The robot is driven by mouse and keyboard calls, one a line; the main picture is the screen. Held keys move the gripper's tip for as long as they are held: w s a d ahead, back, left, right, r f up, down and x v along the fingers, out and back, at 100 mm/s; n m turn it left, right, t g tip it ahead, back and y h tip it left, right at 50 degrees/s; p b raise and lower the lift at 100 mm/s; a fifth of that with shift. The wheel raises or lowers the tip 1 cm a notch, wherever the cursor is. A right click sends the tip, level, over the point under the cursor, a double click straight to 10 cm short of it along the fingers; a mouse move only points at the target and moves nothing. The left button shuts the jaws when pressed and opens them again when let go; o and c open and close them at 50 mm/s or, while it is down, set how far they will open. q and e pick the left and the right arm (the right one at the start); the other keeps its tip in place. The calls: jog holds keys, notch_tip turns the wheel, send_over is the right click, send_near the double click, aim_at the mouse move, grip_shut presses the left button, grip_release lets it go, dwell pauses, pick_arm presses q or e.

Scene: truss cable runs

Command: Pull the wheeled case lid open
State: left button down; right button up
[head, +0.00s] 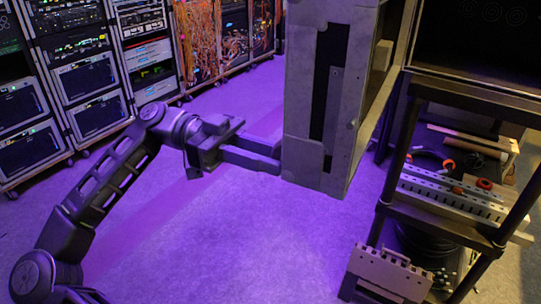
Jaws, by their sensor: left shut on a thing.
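A tall grey case lid (302,150) stands upright in the middle of the view, with a dark vertical strip (328,85) on its face. Its top runs out of the picture. Behind its right edge, an open side shows a dark inside, so the lid looks at least partly swung out, though I cannot tell how far. My left gripper (272,160) reaches in from the left, and its fingers are shut on the lid's lower left edge. The exact contact is partly hidden. My right gripper is not in view.
Equipment racks on castors (92,85) line the back left, beside a rack of orange cables (198,42). A black-framed shelf cart (430,215) with metal rails and cables stands at the right, close to the case. The purple-lit floor (230,245) is clear in the middle.

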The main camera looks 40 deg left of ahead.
pick_arm(q)
jog(key=shift+d, duration=0.1)
jog(key=c, duration=1.2)
grip_release()
notch_tip(320, 180, up, 10)
jog(key=shift+p, duration=0.7)
